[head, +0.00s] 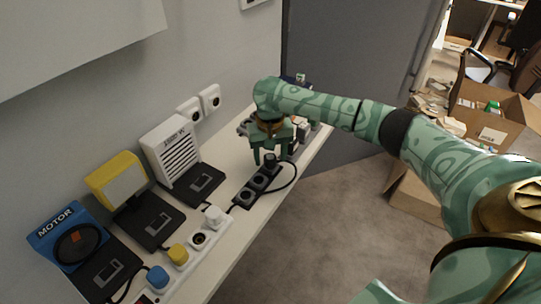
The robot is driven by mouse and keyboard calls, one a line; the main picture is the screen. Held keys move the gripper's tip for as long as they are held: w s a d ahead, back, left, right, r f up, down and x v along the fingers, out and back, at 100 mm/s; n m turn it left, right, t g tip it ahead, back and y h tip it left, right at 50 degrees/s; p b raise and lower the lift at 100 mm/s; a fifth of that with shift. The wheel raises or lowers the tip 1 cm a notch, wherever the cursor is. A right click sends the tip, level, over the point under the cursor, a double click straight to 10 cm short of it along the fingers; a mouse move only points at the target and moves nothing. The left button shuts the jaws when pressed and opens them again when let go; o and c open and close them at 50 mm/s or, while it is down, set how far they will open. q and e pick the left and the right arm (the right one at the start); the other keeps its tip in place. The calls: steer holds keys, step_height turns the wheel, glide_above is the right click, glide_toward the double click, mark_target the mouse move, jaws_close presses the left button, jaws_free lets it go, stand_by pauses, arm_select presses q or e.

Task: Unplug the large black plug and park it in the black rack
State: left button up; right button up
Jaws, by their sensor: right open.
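A black plug (270,159) stands upright in the far end of a black socket strip (245,194) on the narrow white shelf. Its black cable loops out to the right. My right gripper (271,157) points down at the plug, open, with its fingers around or just above it; I cannot tell whether they touch. A dark grey rack-like holder (243,128) shows partly behind my gripper; I cannot tell for sure that it is the black rack. My left gripper is not in view.
A white strip (218,237) holds white, yellow (178,255) and blue (157,277) plugs. A blue motor box (66,236), yellow-framed screen (117,180) and white vented box (171,148) stand along the wall. Wall sockets (210,99) are above. Open floor lies right of the shelf.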

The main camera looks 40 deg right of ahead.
mark_target(270, 157)
arm_select(q)
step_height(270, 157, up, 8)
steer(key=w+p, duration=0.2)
steer(key=p, duration=0.6)
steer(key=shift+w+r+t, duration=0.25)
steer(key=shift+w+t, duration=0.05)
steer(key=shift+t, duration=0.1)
arm_select(e)
step_height(270, 157, up, 16)
steer(key=shift+f, duration=0.15)
